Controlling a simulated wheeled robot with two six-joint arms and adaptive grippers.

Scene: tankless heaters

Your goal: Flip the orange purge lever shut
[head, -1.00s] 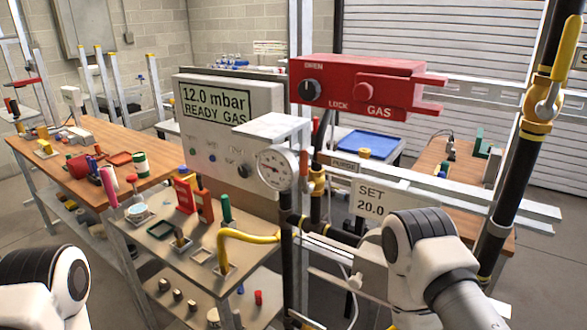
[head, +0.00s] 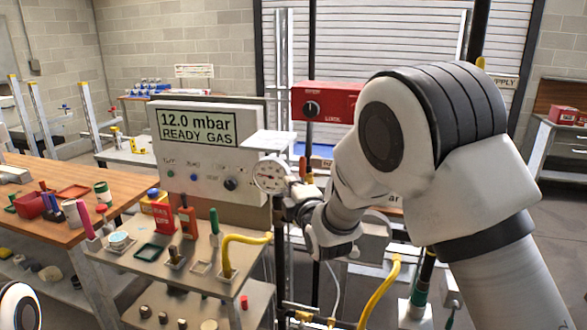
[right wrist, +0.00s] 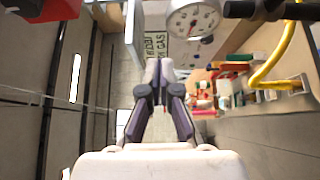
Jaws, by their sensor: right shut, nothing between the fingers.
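The orange purge lever (head: 303,168) shows as a small upright orange piece just right of the round pressure gauge (head: 270,174) in the head view. My right arm partly covers the valve below it. My right gripper (head: 294,197) is close to the gauge and the lever, just below them in the picture; I cannot tell whether it touches the lever. In the right wrist view the right gripper (right wrist: 158,68) has its fingers shut and empty, below the gauge (right wrist: 193,18). I cannot make out the lever there. My left gripper is out of view.
The panel (head: 205,150) reads 12.0 mbar READY GAS. A red box with a black knob (head: 325,102) is above the valve area. A yellow hose (head: 245,238) curves below the gauge. A bench with tools (head: 130,255) stands at left.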

